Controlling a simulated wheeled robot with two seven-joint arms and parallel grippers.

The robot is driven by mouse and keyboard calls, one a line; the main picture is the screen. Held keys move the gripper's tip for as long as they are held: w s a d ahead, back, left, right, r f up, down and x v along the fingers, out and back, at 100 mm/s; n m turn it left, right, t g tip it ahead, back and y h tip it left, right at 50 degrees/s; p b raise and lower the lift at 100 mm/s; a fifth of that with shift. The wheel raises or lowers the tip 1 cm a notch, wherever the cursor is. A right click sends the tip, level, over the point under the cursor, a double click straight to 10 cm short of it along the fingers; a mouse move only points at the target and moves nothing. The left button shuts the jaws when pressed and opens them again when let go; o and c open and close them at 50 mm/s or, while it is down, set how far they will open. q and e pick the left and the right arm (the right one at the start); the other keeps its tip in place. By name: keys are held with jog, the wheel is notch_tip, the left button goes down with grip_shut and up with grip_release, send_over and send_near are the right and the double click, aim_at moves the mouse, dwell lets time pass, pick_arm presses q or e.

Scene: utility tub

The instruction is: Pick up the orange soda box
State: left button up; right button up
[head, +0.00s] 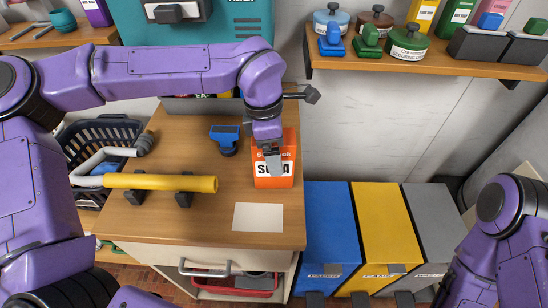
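The orange soda box (264,182), with a white label, stands upright on the wooden top of the bench (170,212), near its right edge. My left arm reaches across from the left, and its gripper (273,163) points down at the box. A grey finger overlaps the front of the box and covers part of its label. The other finger is hidden, so I cannot tell whether the gripper is closed on the box. My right arm shows at the lower right, but its gripper is out of view.
A yellow tube (160,183) lies on dark supports to the left. A blue object (226,138) and a white sheet (258,217) are near the box. A dark basket (75,135) holds pipes. Blue, yellow and grey bins stand right, below a loaded shelf (420,67).

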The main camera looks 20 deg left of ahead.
pick_arm(q)
jog(key=shift+w+f, duration=0.1)
jog(key=shift+f, duration=0.15)
dwell(0.5)
jog(key=c, duration=1.4)
